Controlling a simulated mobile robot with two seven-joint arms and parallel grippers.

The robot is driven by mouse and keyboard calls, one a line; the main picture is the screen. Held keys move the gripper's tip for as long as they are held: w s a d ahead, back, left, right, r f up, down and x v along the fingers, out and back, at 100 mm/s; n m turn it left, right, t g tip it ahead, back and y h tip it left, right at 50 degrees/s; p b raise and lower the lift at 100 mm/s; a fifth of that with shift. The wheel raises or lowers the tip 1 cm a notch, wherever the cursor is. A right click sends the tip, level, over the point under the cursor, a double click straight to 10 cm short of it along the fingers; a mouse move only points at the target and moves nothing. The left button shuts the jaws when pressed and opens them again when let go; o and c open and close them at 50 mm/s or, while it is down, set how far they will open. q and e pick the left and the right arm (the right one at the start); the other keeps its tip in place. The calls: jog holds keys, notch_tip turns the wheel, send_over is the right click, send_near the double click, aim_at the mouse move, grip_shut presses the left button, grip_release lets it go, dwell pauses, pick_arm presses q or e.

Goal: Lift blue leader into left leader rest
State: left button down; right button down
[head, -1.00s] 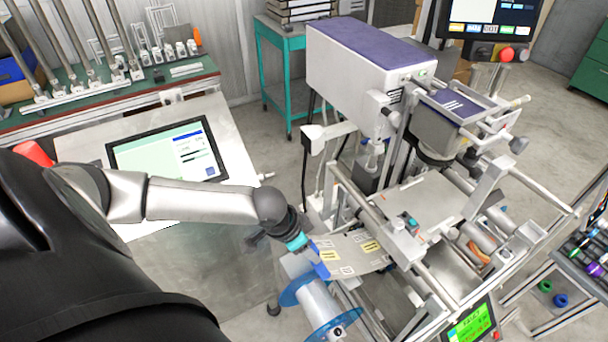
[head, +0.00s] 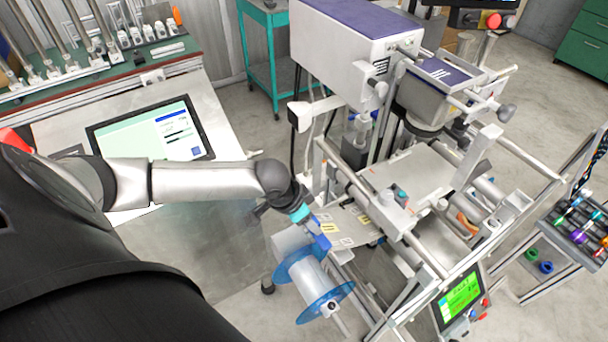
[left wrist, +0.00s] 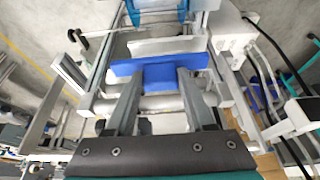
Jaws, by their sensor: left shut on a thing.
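My left gripper (head: 314,228) is shut on the blue leader (head: 322,241), at the left side of the machine and just above the clear-blue flanged reel (head: 308,282). In the left wrist view the leader is a blue bar (left wrist: 190,64) with a block between the two fingertips (left wrist: 158,80). A pale plate with yellow labels (head: 345,227) lies right beside the leader in the head view. I cannot tell whether it is the left leader rest, or whether the leader touches it. My right gripper is not in view.
The machine's frame rails (head: 352,192) and a large white housing (head: 345,45) stand beyond the gripper. A green-lit screen (head: 461,296) is at the front right. A table with a tablet (head: 150,137) is at the left. A rack of coloured spools (head: 580,235) stands far right.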

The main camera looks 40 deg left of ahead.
pick_arm(q)
jog(key=b, duration=0.3)
send_over(334, 239)
jog(key=s, duration=0.2)
jog(key=shift+w+a+f, duration=0.1)
jog(key=shift+a+f, duration=0.1)
jog(key=shift+f, duration=0.4)
jog(key=shift+w+a+f, duration=0.1)
jog(key=shift+a+f, duration=0.1)
jog(key=shift+f, duration=0.35)
dwell(1.0)
jog(key=shift+f+b, duration=3.45)
jog(key=shift+b, duration=0.65)
jog(key=shift+f, duration=0.15)
jog(key=shift+s+f+b, duration=0.15)
jog(key=shift+f+b, duration=0.3)
jog(key=shift+f, duration=1.1)
jog(key=shift+c, duration=0.9)
grip_release()
jog(key=shift+r, duration=0.1)
